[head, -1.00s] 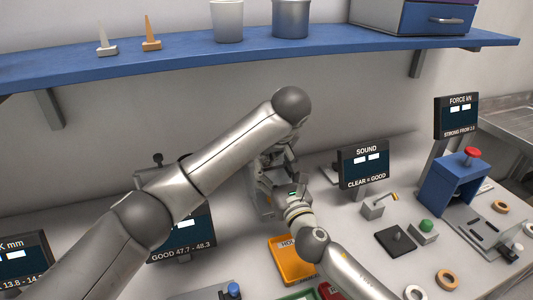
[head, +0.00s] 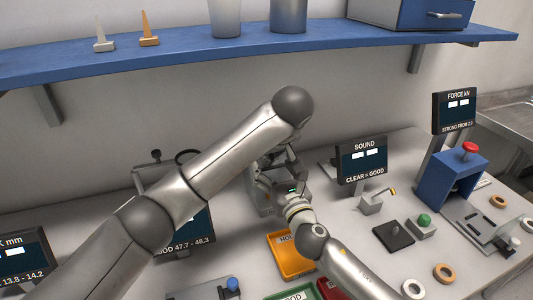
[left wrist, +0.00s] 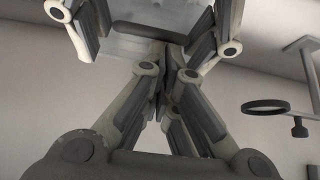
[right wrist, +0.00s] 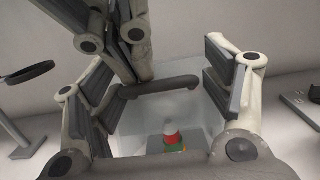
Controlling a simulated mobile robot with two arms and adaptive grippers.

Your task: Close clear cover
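The clear cover (right wrist: 205,122) is a see-through panel with a dark handle bar (right wrist: 155,88) in the right wrist view. Through it shows a small red, white and green item (right wrist: 172,137). The cover and its bar (left wrist: 148,31) also show at the top of the left wrist view. My right gripper (right wrist: 160,78) is open, its fingers apart on either side of the bar; contact is unclear. My left gripper (left wrist: 176,76) is shut, with its fingertips together near the cover and nothing seen between them. In the head view the grippers overlap and largely hide the cover.
A sound display (head: 362,160) stands right of my grippers. An orange tray (head: 291,260) lies in front of them. A round magnifier-like ring (left wrist: 265,106) stands beside the left gripper. The blue shelf (head: 180,52) runs above and behind.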

